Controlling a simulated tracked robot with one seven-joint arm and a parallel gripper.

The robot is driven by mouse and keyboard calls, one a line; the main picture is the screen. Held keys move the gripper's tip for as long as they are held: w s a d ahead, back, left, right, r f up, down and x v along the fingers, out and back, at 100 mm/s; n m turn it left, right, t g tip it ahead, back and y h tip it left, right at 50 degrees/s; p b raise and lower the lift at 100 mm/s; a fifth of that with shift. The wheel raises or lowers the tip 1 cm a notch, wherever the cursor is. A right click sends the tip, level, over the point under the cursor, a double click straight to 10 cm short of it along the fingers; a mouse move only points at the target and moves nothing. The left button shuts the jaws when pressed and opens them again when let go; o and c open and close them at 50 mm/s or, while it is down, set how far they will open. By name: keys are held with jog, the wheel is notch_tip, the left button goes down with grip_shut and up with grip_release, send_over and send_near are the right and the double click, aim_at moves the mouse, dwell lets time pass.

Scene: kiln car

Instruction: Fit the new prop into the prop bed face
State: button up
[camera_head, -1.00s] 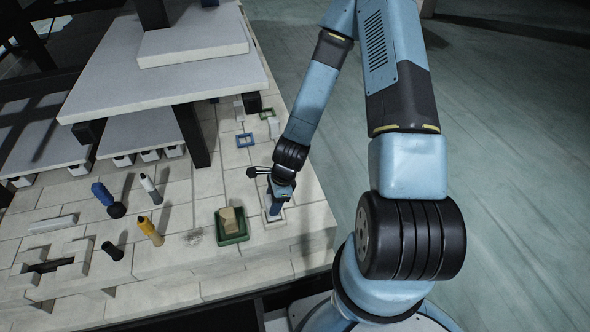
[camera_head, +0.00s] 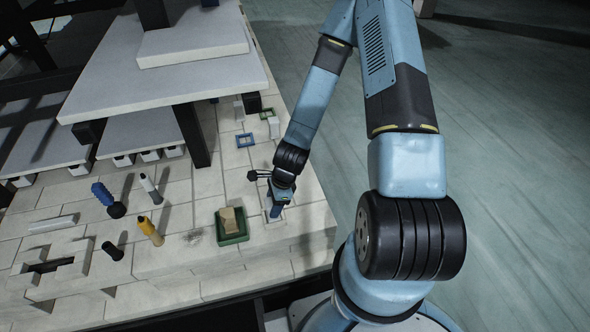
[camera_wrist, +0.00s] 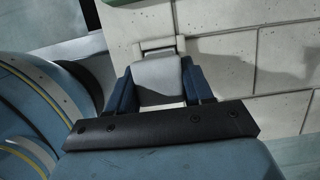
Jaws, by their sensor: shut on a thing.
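My gripper (camera_head: 277,212) points down at the right side of the pale brick deck. In the wrist view, its two blue fingers (camera_wrist: 160,88) are shut on a pale grey block, the new prop (camera_wrist: 158,75). A white rectangular frame, which looks like the prop bed face (camera_wrist: 160,44), shows just beyond the prop. It also shows in the head view as a pale outline (camera_head: 267,219) around the gripper's tip. The prop's lower end is hidden, so I cannot tell whether it is inside the frame or above it.
A green tray (camera_head: 233,239) with beige blocks stands just left of my gripper. A blue frame (camera_head: 245,141) and a green frame (camera_head: 266,114) lie farther back, near upright white blocks (camera_head: 273,128). Raised grey slabs (camera_head: 170,65) on dark posts stand at the back left.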

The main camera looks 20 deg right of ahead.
jog(key=o, duration=1.4)
jog(key=shift+r, duration=0.2)
jog(key=shift+r, duration=3.7)
jog(key=shift+r, duration=0.15)
jog(key=shift+a+r, duration=0.1)
jog(key=shift+r, duration=0.05)
